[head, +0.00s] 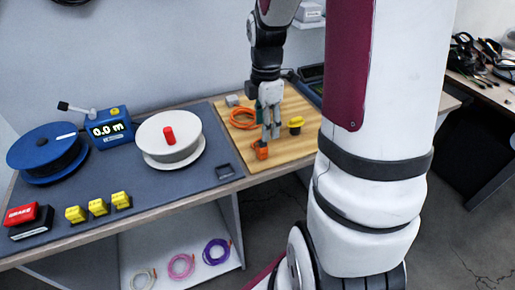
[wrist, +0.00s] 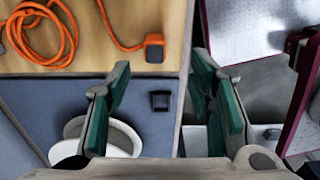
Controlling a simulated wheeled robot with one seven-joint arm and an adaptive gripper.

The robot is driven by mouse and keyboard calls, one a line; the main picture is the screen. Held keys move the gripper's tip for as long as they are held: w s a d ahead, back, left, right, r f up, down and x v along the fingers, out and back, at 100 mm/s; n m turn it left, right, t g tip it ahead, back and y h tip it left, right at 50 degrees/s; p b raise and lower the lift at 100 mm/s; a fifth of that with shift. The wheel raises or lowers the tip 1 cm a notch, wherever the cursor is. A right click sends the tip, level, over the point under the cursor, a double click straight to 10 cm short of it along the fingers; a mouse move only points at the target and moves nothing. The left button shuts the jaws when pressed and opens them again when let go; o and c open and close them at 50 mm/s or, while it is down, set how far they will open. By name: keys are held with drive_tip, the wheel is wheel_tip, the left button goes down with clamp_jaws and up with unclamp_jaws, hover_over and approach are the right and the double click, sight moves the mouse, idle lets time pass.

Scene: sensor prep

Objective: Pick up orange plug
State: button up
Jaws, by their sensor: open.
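The orange plug (head: 261,151) lies near the front edge of the wooden board (head: 283,155) on the bench. An orange cable (head: 243,119) runs from it into a loose coil behind. In the wrist view the plug (wrist: 153,49) has a dark end and lies beyond the fingertips, roughly within the gap between them. My gripper (head: 270,131) points down just above the plug in the head view. Its green-padded fingers (wrist: 160,75) are apart with nothing between them. I cannot tell the exact height gap to the plug.
A black and yellow part (head: 295,126) stands right of my gripper. A grey block (head: 232,100) sits behind the coil. A small dark square holder (head: 224,171) is on the grey mat, left of the board. A white spool (head: 187,130) stands farther left. The bench edge is close in front.

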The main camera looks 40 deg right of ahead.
sight(262, 143)
drive_tip(key=f, duration=0.8)
drive_tip(key=shift+w+b, duration=0.3)
drive_tip(key=shift+w, duration=0.05)
drive_tip(key=shift+c, duration=0.5)
clamp_jaws()
